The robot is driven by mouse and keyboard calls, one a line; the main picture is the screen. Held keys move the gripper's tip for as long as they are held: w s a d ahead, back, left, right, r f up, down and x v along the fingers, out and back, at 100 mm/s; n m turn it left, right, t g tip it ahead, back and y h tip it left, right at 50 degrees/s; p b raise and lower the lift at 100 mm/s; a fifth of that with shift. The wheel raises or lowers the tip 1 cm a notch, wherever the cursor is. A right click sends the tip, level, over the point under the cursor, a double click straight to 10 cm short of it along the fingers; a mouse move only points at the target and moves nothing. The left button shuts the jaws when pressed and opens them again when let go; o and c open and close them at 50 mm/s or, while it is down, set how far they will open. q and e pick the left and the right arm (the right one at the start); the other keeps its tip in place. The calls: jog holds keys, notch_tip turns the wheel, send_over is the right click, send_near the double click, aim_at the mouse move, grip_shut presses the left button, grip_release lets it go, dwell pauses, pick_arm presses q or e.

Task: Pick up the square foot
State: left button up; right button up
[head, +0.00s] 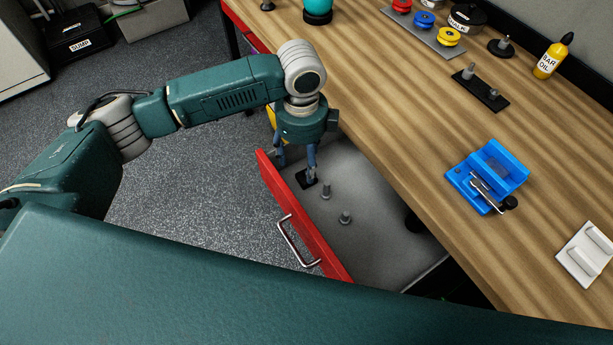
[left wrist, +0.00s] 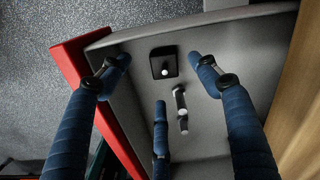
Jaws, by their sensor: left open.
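The square foot, a black square plate with an upright stud, lies in the open drawer near its far end (head: 301,179). It shows whole in the left wrist view (left wrist: 164,57), in the upper middle between the fingers. My left gripper (head: 298,162) points down over that end of the drawer, open and empty. In the left wrist view its blue fingers are spread around the square foot, apart from it. In the head view a finger overlaps part of the foot. My right gripper is not in view.
The drawer has a red front (head: 305,225). A blue holder (head: 488,175) and a bottle (head: 548,62) stand on top.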

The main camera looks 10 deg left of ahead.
aim_at(306, 172)
pick_arm(q)
jog(key=f, duration=0.3)
jog(key=d+f, duration=0.1)
jog(key=f, duration=0.1)
jog(key=shift+s+f, duration=0.1)
jog(key=shift+f, duration=0.25)
jog(key=c, duration=1.2)
